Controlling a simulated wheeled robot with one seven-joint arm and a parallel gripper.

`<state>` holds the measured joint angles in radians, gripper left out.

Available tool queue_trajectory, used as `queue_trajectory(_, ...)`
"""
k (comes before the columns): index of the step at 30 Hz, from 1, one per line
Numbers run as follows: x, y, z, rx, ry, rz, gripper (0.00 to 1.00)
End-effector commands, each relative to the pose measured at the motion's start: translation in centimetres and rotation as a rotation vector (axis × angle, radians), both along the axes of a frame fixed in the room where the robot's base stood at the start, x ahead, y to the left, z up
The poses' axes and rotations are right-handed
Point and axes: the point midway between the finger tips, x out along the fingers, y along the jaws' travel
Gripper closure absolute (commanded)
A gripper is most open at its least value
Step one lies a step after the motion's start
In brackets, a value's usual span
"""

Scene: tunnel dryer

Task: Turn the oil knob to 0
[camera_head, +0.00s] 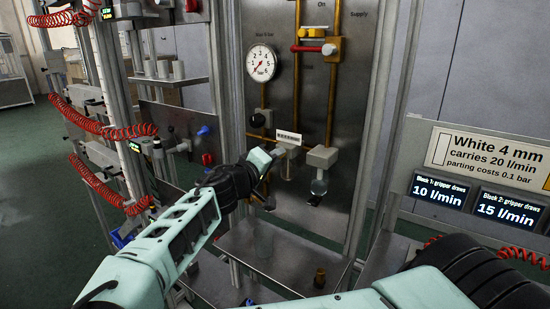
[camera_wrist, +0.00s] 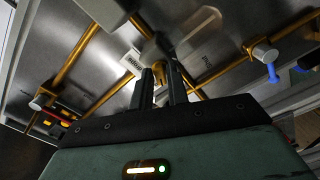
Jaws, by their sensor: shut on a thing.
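A second pale block (camera_head: 322,156) with a clear bowl (camera_head: 319,186) hangs to the right of the gripper. The fingers hide most of what they hold in the head view.
A round gauge (camera_head: 261,63) and a red-handled valve (camera_head: 312,48) sit higher on the panel, among brass pipes (camera_head: 333,95). A steel shelf (camera_head: 270,265) juts out below, with a small brown piece (camera_head: 320,278). Red coiled hoses (camera_head: 110,130) hang at the left.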

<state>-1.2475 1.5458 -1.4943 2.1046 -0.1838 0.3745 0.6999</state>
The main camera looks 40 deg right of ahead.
Motion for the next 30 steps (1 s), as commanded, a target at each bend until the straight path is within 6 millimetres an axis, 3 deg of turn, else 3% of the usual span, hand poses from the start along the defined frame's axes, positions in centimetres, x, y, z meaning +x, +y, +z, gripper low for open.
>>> queue_trajectory(15,0.11,0.09,0.23,-0.134,0.368,0.003,1.00)
queue_trajectory(30,0.15,0.12,0.12,-0.172,0.470,0.005,1.00)
